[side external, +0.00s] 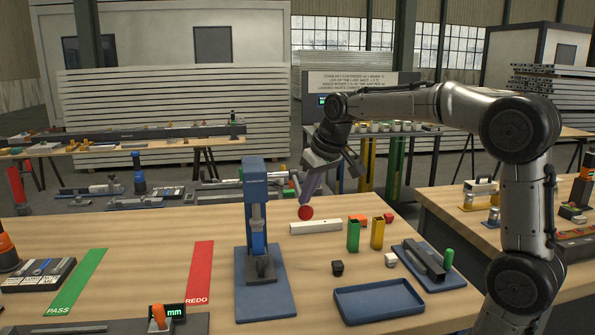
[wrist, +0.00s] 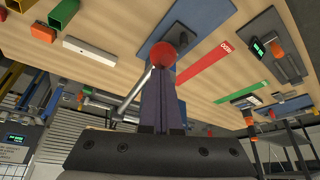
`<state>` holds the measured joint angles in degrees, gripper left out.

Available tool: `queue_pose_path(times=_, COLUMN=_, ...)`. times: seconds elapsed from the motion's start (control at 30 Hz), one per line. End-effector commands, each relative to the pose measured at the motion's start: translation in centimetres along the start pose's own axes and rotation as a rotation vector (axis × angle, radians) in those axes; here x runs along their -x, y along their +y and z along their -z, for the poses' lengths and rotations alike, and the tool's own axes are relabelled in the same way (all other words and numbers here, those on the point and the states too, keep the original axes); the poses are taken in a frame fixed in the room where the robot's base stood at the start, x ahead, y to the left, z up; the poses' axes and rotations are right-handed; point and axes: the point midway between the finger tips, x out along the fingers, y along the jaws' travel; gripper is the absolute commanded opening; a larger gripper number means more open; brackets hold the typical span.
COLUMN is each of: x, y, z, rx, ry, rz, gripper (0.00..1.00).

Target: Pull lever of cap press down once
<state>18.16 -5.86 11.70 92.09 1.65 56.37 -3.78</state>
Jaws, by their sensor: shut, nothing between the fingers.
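The cap press (side external: 256,215) is a blue column on a blue base plate, standing upright on the wooden table. Its lever ends in a red ball knob (side external: 305,212), which shows lower in the side view than the top of the column. My gripper (side external: 308,198) is shut and empty, to the right of the column, with its fingertips just above the knob. In the wrist view the knob (wrist: 163,54) shows right at the tips of my shut fingers (wrist: 162,75), and the silver lever rod (wrist: 132,97) slants away to the left. Whether the fingertips touch the knob I cannot tell.
A white bar (side external: 316,226), green and yellow square tubes (side external: 353,236) and small blocks lie right of the press. A blue tray (side external: 378,312) is in front. Green PASS (side external: 76,282) and red REDO (side external: 199,275) strips lie to the left, with clear wood between them.

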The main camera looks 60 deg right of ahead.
Motion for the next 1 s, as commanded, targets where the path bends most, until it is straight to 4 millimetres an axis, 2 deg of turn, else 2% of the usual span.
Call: queue_pose_path(times=1.0, x=6.5, y=0.0, z=3.2, rx=-0.001, ry=0.0, rz=0.0, gripper=0.0)
